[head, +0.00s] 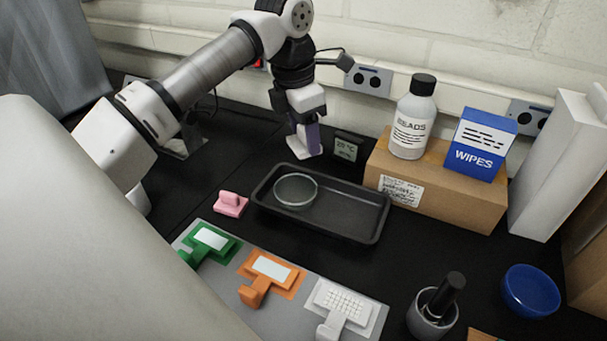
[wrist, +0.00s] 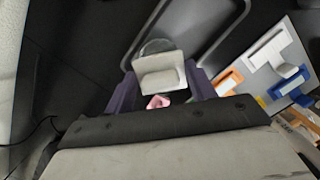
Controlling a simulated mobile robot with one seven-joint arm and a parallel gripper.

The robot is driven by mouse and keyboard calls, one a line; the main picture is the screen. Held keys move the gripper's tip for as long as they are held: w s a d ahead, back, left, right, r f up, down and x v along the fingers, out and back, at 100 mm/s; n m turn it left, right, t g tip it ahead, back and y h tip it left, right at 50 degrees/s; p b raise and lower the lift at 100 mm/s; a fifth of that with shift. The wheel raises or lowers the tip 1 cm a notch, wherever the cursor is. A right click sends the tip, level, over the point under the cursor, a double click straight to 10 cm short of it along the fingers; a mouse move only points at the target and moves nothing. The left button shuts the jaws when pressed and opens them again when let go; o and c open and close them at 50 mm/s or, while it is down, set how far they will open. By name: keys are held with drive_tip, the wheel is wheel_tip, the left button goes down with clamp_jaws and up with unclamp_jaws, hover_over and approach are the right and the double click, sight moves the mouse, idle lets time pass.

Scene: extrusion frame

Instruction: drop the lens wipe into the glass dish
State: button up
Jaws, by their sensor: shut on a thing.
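My gripper (head: 307,143) has purple fingers and is shut on the white lens wipe (wrist: 160,73), which sits between the fingers in the wrist view. In the head view the gripper points down near the back left edge of the black tray (head: 345,229), apart from the dish. The clear round glass dish (head: 296,190) stands in the left part of that tray. In the wrist view the dish rim (wrist: 155,45) shows just beyond the wipe, which hides part of it.
A pink block (head: 230,203) lies left of the tray. Green (head: 210,239), orange (head: 270,270) and white holders (head: 345,305) sit in front. A carton (head: 440,195) carries a beads bottle (head: 413,120) and a wipes box (head: 478,145). A small display (head: 346,148) stands behind the tray.

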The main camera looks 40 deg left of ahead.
wheel_tip(320, 180, down, 6)
drive_tip(key=b, duration=0.3)
drive_tip(key=shift+b, duration=0.4)
drive_tip(key=o, duration=1)
drive_tip(key=shift+c, duration=0.2)
drive_tip(key=shift+r, duration=0.1)
wheel_tip(320, 180, up, 14)
drive_tip(key=s+p, duration=0.2)
drive_tip(key=p, duration=0.7)
drive_tip(key=shift+a+f, duration=0.2)
drive_tip(key=shift+a, duration=0.2)
